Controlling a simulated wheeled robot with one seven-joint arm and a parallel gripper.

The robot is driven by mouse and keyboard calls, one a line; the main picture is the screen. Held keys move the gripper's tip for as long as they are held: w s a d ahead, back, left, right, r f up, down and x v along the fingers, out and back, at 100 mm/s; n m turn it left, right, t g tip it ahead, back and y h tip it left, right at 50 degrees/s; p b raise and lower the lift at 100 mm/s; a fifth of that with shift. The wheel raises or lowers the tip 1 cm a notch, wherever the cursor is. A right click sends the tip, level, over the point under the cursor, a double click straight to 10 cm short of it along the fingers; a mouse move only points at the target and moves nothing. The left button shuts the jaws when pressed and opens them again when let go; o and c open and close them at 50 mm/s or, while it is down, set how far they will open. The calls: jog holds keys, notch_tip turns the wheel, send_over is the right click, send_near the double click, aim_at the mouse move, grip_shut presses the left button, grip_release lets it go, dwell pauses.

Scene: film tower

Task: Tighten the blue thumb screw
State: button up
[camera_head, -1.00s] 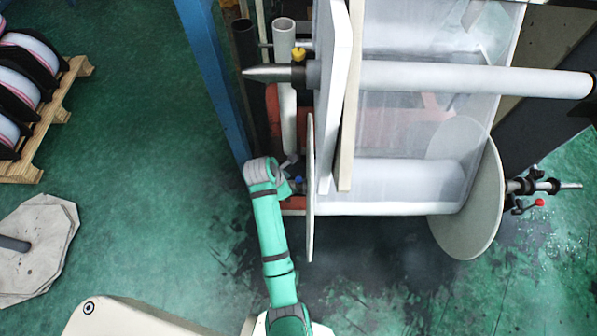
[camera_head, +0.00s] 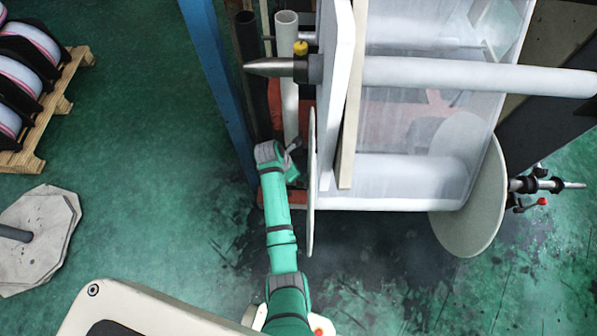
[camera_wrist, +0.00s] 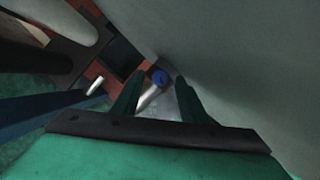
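My gripper (camera_wrist: 159,82) is open, with the fingers apart. I cannot tell how far beyond the tips the screw is. A grey metal shaft (camera_wrist: 150,98) runs from near the screw toward me. In the head view my gripper (camera_head: 293,172) is at the left side of the pale disc (camera_head: 311,205), and the screw is hidden there.
A blue post (camera_head: 215,75) stands left of my arm. A film roll (camera_head: 405,182) and second disc (camera_head: 470,190) are to the right.

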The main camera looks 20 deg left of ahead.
jog(key=shift+d+f, duration=0.1)
jog(key=shift+f, duration=0.4)
jog(key=shift+w, duration=0.1)
grip_shut()
jog(key=shift+m, duration=0.3)
